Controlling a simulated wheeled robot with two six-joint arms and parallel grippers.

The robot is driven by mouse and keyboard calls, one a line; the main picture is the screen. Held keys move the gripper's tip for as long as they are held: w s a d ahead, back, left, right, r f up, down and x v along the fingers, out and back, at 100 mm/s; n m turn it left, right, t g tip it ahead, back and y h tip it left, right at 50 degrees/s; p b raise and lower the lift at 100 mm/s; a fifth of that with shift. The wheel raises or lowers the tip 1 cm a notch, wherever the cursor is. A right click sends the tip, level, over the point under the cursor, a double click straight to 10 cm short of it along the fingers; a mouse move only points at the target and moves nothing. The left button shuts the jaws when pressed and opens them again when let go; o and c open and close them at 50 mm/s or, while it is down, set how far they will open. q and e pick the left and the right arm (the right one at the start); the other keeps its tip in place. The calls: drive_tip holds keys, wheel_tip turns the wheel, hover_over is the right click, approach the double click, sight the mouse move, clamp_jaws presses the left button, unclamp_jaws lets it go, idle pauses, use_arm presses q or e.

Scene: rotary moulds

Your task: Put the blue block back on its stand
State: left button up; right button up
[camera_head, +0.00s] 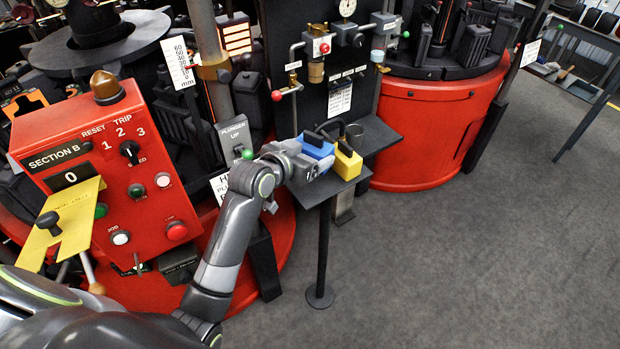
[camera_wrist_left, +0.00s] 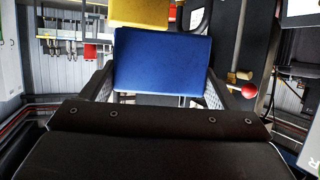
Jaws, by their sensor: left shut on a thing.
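The blue block (camera_head: 318,146) is at the end of my left arm, above or at a small dark stand (camera_head: 327,190) on a thin pole. It fills the middle of the left wrist view (camera_wrist_left: 162,62). My left gripper (camera_head: 316,160) is shut on the blue block, with a finger on each side of it. A yellow block (camera_head: 347,165) with a dark handle is close beside the blue one; its edge also shows in the left wrist view (camera_wrist_left: 140,12). I cannot tell whether the blue block touches the stand top. My right gripper is not in view.
Pipes and a red knob (camera_head: 277,96) rise behind my left gripper. A red control box (camera_head: 110,180) stands at left. The grey floor (camera_head: 450,270) at right is clear.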

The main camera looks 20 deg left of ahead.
use_arm(q)
drive_tip(key=shift+f, duration=3.65)
drive_tip(key=shift+f, duration=0.15)
drive_tip(key=o, duration=1.4)
drive_tip(key=shift+f, duration=0.1)
drive_tip(key=shift+o, duration=0.4)
drive_tip(key=shift+s, duration=0.1)
drive_tip(key=shift+r, duration=0.2)
drive_tip(key=v, duration=1.2)
drive_tip(key=shift+b, duration=0.3)
